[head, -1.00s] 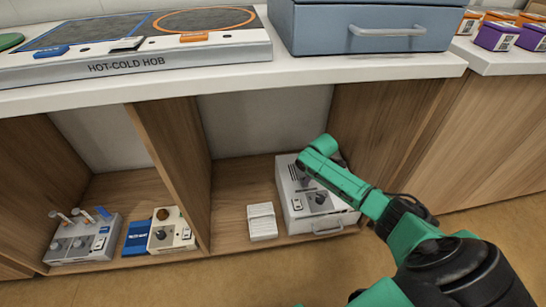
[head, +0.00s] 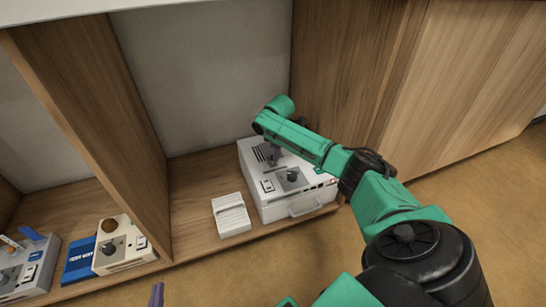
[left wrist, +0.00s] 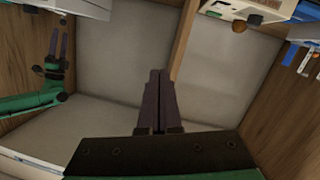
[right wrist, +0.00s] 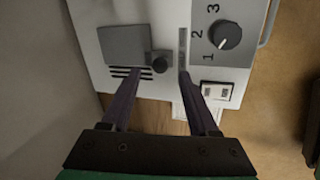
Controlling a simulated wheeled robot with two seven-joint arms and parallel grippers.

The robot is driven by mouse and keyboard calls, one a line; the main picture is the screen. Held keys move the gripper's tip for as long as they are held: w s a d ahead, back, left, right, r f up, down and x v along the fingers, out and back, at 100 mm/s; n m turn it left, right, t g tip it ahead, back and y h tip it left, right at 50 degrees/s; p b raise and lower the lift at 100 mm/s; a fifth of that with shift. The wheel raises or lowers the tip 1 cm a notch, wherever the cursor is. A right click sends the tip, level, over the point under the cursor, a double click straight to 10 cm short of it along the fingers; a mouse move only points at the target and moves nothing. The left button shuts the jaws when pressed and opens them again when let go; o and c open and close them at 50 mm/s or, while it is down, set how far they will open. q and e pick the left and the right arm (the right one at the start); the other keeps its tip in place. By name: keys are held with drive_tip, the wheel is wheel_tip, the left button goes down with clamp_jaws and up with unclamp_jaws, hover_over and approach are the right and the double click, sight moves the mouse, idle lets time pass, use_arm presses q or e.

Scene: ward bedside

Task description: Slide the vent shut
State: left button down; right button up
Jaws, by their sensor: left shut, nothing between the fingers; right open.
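A white box-shaped device (head: 262,205) stands on the cabinet's lower shelf. In the right wrist view its vent shows as a grey sliding plate (right wrist: 125,45) with several dark slots (right wrist: 128,73) uncovered beside it. A small dark knob (right wrist: 160,64) sits at the plate's edge. My right gripper (right wrist: 160,72) is open, its fingertips on either side of the knob; contact cannot be told. In the head view my arm hides part of the device's top. My left gripper (left wrist: 152,75) is shut and empty; its tip shows at the head view's bottom edge (head: 157,294).
A numbered dial (right wrist: 226,36) and a rocker switch (right wrist: 217,91) are on the device, with a drawer handle (head: 306,207) in front. A small white ribbed block (head: 231,216) stands left of it. A wooden divider (head: 100,110) separates the left bay, which holds other devices.

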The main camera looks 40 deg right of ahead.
drive_tip(key=shift+b+x, duration=0.55)
drive_tip(key=shift+x, duration=0.65)
drive_tip(key=shift+w+d+f+b, duration=0.1)
drive_tip(key=shift+w+f+b, duration=0.1)
drive_tip(key=shift+f+b, duration=0.4)
drive_tip(key=shift+f, duration=0.1)
use_arm(q)
drive_tip(key=w+a+r+t, duration=0.1)
drive_tip(key=w+r+t, duration=0.2)
drive_tip(key=r, duration=0.7)
drive_tip(key=w+r+m+t+h, duration=0.1)
drive_tip(key=w+r+t, duration=0.3)
drive_tip(key=r, duration=0.7)
drive_tip(key=shift+w+a+h, duration=0.3)
drive_tip(key=shift+a, duration=0.1)
use_arm(e)
clamp_jaws()
